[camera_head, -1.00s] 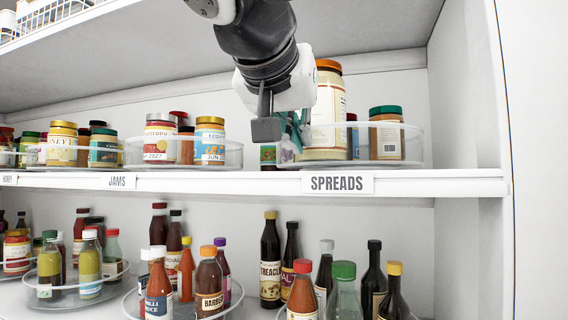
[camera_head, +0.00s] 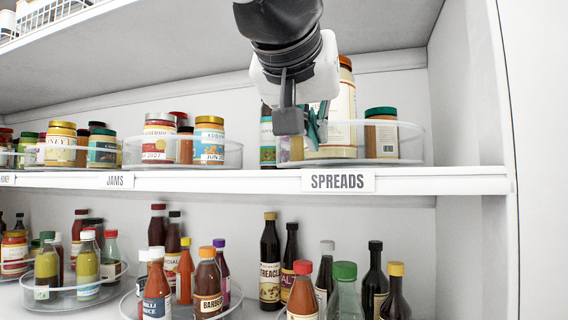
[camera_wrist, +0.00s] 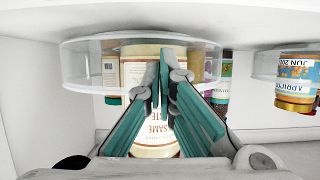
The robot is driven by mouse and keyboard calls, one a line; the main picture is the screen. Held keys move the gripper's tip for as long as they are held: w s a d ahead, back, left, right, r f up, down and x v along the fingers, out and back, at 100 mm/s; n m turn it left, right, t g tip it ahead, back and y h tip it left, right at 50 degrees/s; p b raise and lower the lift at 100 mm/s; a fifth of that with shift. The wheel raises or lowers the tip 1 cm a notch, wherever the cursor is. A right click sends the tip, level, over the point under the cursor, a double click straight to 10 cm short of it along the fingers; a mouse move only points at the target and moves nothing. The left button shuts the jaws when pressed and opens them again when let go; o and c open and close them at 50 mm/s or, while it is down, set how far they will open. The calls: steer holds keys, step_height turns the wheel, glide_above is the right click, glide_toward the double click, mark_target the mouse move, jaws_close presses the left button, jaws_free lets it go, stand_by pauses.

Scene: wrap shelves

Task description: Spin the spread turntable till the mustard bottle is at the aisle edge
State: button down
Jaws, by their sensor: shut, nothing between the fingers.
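The spreads turntable (camera_head: 412,148) is a clear-rimmed round tray on the upper shelf, above the SPREADS label (camera_head: 338,181). It also shows, upside down, in the wrist view (camera_wrist: 82,68). A large orange-lidded jar (camera_head: 346,105) with a cream label stands on it, partly behind my gripper (camera_head: 302,130). A green-lidded jar (camera_head: 381,135) stands at its right. I cannot pick out the mustard bottle for certain; jars and my gripper hide part of the tray. My gripper is shut and empty, its fingers at the tray's front rim; I cannot tell whether they touch it.
The jams turntable (camera_head: 232,156) with several jars stands to the left on the same shelf. The shelf's right wall (camera_head: 465,90) is close to the spreads tray. Several sauce bottles fill the shelf below.

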mark_target(381, 140)
steer(key=shift+s+d, duration=0.35)
steer(key=shift+d, duration=0.7)
steer(key=shift+s+d+b, duration=0.25)
steer(key=shift+d, duration=0.25)
steer(key=shift+s+d+b, duration=0.25)
steer(key=shift+d, duration=0.2)
steer(key=shift+s+d, duration=0.2)
steer(key=shift+d, duration=0.35)
steer(key=shift+s+d, duration=0.15)
steer(key=shift+d, duration=0.35)
steer(key=shift+d+b, duration=0.1)
steer(key=shift+b, duration=0.2)
steer(key=shift+d, duration=1.1)
